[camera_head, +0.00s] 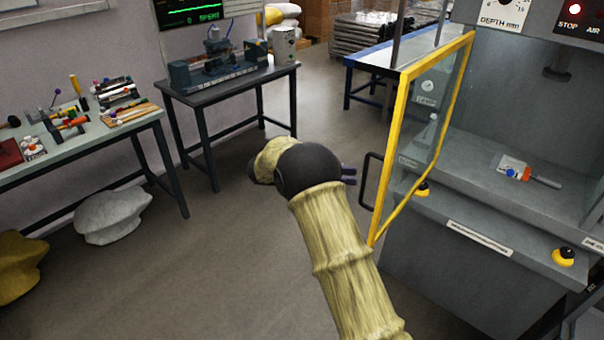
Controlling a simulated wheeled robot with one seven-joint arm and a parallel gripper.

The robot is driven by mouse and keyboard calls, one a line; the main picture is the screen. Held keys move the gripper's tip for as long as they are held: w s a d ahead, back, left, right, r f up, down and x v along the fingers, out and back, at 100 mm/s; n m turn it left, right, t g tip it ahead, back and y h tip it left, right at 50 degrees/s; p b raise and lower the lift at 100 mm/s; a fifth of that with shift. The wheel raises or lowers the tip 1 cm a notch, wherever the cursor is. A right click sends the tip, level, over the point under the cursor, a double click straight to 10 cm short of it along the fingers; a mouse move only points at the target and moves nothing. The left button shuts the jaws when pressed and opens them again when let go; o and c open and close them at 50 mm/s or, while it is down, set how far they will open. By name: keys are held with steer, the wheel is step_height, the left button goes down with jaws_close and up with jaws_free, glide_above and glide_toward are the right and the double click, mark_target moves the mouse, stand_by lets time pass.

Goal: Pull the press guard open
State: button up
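The press guard (403,93) is a clear panel in a yellow frame at the right of the view. It stands swung out at an angle from the grey press (465,204), and the press bay shows open to its right. A dark bar handle (370,180) sticks out from the guard's left edge. My arm reaches up from the bottom middle. My gripper (350,175) shows only as dark purple fingertips just left of the handle, apart from it in the picture. The dark wrist hides the rest of it, so I cannot tell whether it is open.
Inside the press bay lies a small part with a blue and an orange end (527,173). A tool bench (60,155) and a dark table (225,84) stand at left.

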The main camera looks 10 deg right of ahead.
steer(key=v, duration=1.2)
steer(key=shift+a, duration=0.25)
steer(key=shift+w, duration=0.1)
